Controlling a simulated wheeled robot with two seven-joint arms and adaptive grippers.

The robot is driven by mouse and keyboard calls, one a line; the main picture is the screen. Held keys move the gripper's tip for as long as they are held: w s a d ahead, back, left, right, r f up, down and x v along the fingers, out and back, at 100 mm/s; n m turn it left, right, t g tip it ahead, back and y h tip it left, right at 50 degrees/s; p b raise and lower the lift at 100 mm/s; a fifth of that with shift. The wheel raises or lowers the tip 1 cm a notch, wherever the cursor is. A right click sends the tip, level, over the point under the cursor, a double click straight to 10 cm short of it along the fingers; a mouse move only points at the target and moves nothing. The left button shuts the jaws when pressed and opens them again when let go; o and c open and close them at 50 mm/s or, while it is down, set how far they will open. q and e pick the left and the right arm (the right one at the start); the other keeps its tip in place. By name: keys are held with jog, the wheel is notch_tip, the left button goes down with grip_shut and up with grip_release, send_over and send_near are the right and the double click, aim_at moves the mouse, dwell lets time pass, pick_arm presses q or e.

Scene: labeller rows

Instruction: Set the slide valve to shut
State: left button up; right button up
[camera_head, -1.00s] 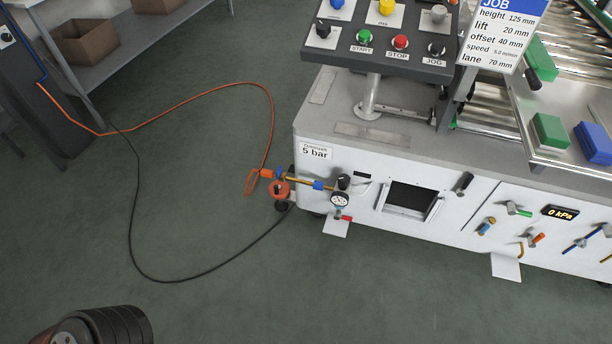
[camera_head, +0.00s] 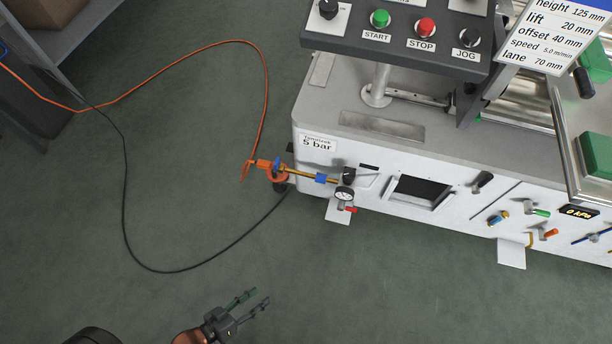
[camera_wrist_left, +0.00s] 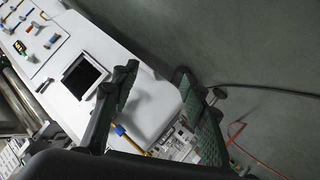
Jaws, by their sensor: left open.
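My left gripper (camera_head: 261,296) is open and empty, low over the floor area in the head view, clear of the line. In the left wrist view its fingers (camera_wrist_left: 157,70) are spread, with the blue sleeve (camera_wrist_left: 119,130) partly seen beyond them. My right gripper is not in view.
An orange hose (camera_head: 262,75) and a dark cable (camera_head: 127,215) lie on the floor at left. A button panel (camera_head: 400,42) overhangs the machine top. A black knob (camera_head: 482,179) and small coloured valves (camera_head: 541,212) sit further right. The floor before the machine is clear.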

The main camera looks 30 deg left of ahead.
pick_arm(q)
jog(key=w+a+r+n+t+p, duration=0.15)
jog(key=w+r+n, duration=0.3)
jog(key=w, duration=0.65)
jog(key=w+r+n+t+p, duration=0.25)
jog(key=w+r+n, duration=0.2)
jog(key=w, duration=0.55)
jog(key=n+t+y+p, duration=0.2)
jog(key=n, duration=0.3)
send_near(318, 181)
jog(key=w, duration=0.2)
jog(key=shift+w+d+f+b, duration=0.1)
jog(key=shift+w+d+b, duration=0.2)
jog(key=shift+w, duration=1.05)
jog(key=shift+w+d+f+b, duration=0.1)
jog(key=shift+w+b, duration=0.3)
jog(key=shift+w, duration=0.95)
jog(key=shift+w+d+f+b, duration=0.15)
jog(key=shift+w+b, duration=0.2)
jog(key=shift+w, duration=1)
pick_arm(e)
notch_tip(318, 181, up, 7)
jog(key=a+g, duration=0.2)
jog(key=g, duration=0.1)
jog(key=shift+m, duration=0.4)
pick_arm(q)
jog(key=shift+r, duration=0.1)
jog(key=shift+c, duration=0.5)
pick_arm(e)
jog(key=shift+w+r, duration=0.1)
